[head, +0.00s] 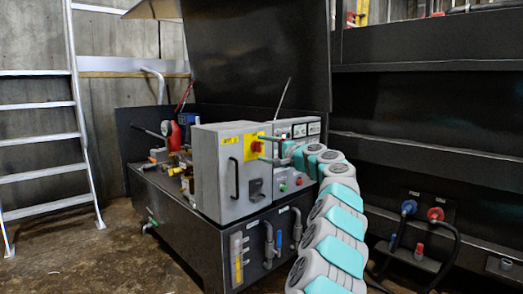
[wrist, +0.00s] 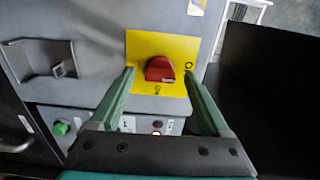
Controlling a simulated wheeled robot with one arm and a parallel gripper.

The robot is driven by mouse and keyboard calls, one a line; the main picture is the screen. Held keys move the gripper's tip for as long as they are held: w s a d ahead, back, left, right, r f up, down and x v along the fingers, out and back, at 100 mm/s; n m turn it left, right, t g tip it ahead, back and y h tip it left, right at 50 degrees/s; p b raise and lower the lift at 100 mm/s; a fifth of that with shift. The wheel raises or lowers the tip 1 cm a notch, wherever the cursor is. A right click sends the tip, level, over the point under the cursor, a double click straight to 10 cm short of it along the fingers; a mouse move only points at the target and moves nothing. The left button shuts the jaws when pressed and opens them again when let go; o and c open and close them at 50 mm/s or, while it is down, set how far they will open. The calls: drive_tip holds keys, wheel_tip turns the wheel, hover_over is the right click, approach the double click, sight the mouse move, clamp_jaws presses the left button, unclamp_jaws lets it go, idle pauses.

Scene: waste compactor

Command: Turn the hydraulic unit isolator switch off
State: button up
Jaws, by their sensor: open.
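The isolator switch is a red rotary knob (wrist: 160,69) on a yellow plate (wrist: 143,45). In the head view the knob (head: 256,146) is on the front of a grey cabinet (head: 210,170). My gripper (wrist: 160,78) is open, with green fingers spread on either side of the knob. The fingertips are close to the plate; I cannot tell whether they touch anything. Small dark marks show on the plate to the right of and below the knob, too small to read surely. In the head view my gripper (head: 265,148) reaches the plate from the right.
A black handle (head: 234,178) and a latch bracket (head: 254,188) stick out from the cabinet. A control panel (head: 290,178) with buttons is just right of it. A raised dark lid (head: 260,50) stands behind. A ladder (head: 75,110) leans at the left.

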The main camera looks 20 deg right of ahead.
sight(260, 148)
drive_tip(key=shift+v, duration=1.75)
drive_tip(key=shift+s, duration=0.3)
drive_tip(key=shift+v, duration=1.2)
